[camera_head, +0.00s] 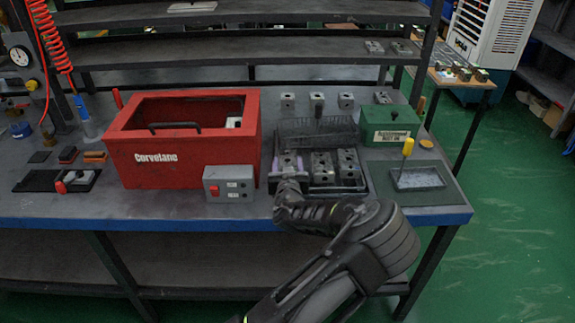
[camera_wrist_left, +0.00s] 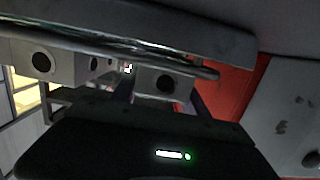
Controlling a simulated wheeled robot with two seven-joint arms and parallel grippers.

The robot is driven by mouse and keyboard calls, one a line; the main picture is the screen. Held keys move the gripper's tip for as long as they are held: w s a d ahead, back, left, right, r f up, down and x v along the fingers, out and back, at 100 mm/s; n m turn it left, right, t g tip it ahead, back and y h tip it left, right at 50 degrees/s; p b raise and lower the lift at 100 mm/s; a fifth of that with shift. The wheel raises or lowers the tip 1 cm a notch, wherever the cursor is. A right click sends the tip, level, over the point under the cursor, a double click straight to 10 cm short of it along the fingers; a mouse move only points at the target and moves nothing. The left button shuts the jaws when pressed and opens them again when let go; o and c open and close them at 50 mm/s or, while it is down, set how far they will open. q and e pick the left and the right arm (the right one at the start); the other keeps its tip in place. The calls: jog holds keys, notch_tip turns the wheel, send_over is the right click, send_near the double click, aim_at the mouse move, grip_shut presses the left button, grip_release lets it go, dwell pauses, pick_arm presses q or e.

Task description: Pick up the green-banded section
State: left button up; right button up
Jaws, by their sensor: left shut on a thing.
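A black tray (camera_head: 367,188) on the bench holds grey valve blocks with dark holes. The left block (camera_head: 289,160) has a purplish patch beside it; the middle block (camera_head: 322,168) and right block (camera_head: 349,164) stand beside it. I make out no green band on any block. My left gripper (camera_head: 289,181) is at the tray's front left, shut on the left block. In the left wrist view a grey block (camera_wrist_left: 160,84) with a round hole shows by the gripper, and another block (camera_wrist_left: 40,62) is at left. The fingers partly hide the held block. My right gripper is out of view.
A red box (camera_head: 182,163) and a grey switch box (camera_head: 229,184) stand left of the tray. Several small blocks (camera_head: 317,103) stand behind it.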

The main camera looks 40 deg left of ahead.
aim_at(287, 163)
pick_arm(q)
grip_shut()
jog(key=shift+r, duration=0.2)
notch_tip(287, 163, up, 10)
jog(key=shift+f, duration=0.15)
dwell(0.3)
dwell(0.3)
